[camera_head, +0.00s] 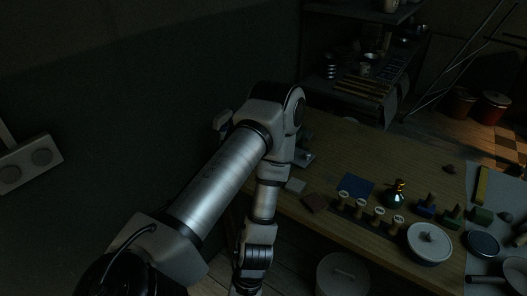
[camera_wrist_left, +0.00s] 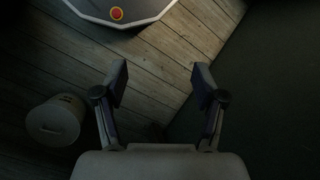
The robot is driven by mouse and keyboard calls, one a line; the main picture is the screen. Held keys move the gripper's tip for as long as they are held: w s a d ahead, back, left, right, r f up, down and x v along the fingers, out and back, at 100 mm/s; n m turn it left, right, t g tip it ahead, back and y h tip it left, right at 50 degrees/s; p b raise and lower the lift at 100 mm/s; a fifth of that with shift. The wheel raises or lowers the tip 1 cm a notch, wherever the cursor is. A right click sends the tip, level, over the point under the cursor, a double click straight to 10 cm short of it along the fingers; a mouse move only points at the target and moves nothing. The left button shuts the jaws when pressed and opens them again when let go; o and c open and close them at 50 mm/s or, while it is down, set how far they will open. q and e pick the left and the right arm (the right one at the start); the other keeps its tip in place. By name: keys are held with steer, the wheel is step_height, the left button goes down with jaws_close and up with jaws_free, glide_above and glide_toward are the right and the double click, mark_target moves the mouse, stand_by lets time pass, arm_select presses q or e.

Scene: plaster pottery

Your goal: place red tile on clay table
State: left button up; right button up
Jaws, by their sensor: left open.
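A reddish-brown square tile (camera_head: 315,203) lies flat near the front left edge of the wooden table (camera_head: 330,148); in the dim light it is the one that looks reddest. A pale grey tile (camera_head: 295,185) and a dark blue one (camera_head: 355,185) lie near it. My left arm crosses the head view and hangs down in front of the table's left end. Its gripper shows in the left wrist view (camera_wrist_left: 161,88), open and empty above the plank floor, with no tile between the fingers. My right gripper is in neither view.
Several small stamps (camera_head: 360,210), a glossy bottle (camera_head: 396,192) and a lidded pot (camera_head: 428,243) stand on the table. A lidded bucket (camera_wrist_left: 55,120) is on the floor. Shelves (camera_head: 368,65) stand behind. The table's back middle looks mostly clear.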

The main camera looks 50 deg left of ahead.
arm_select(q)
steer(key=w+d+f+m+t+y, duration=0.1)
steer(key=w+d+f+m+t, duration=0.1)
steer(key=m, duration=0.7)
steer(key=w+d+t, duration=0.1)
steer(key=w+t, duration=0.1)
steer(key=w, duration=0.1)
steer(key=shift+w+f+t, duration=0.15)
steer(key=shift+w+t, duration=0.1)
steer(key=shift+t, duration=0.15)
